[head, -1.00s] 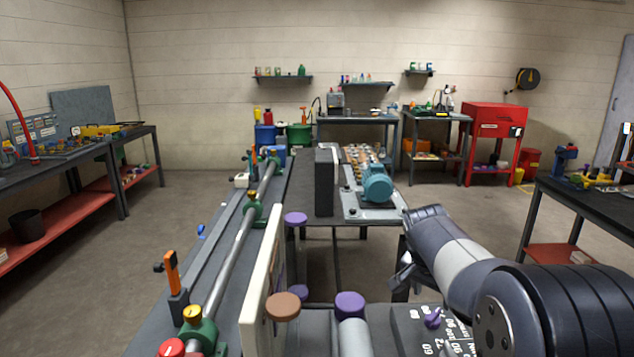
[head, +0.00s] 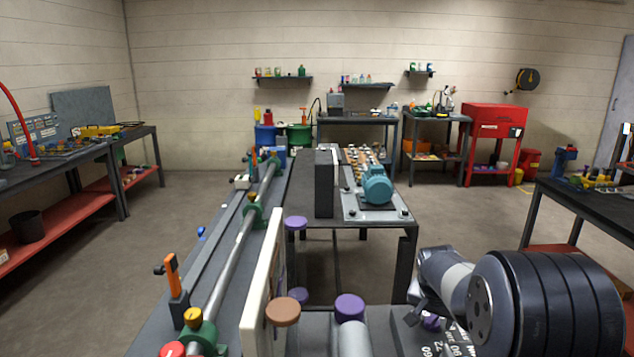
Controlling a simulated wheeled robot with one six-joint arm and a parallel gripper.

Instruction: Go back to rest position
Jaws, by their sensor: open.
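My arm, with dark ribbed and grey links, reaches in from the lower right of the head view. My gripper (head: 422,301) shows only in part as small dark pieces below the grey link, just above a dark block with white markings (head: 408,330). It is open, and I see nothing held in it. The rest of the gripper is hidden by my arm. A teal motor (head: 377,188) sits on a grey plate on the table ahead, apart from the gripper.
A long bench with a metal shaft (head: 238,245) runs along the left of centre. A pale upright panel (head: 262,290) and purple and brown round knobs stand near the front. A dark upright block (head: 325,184) is beside the motor. Open floor lies right of the motor table (head: 345,220).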

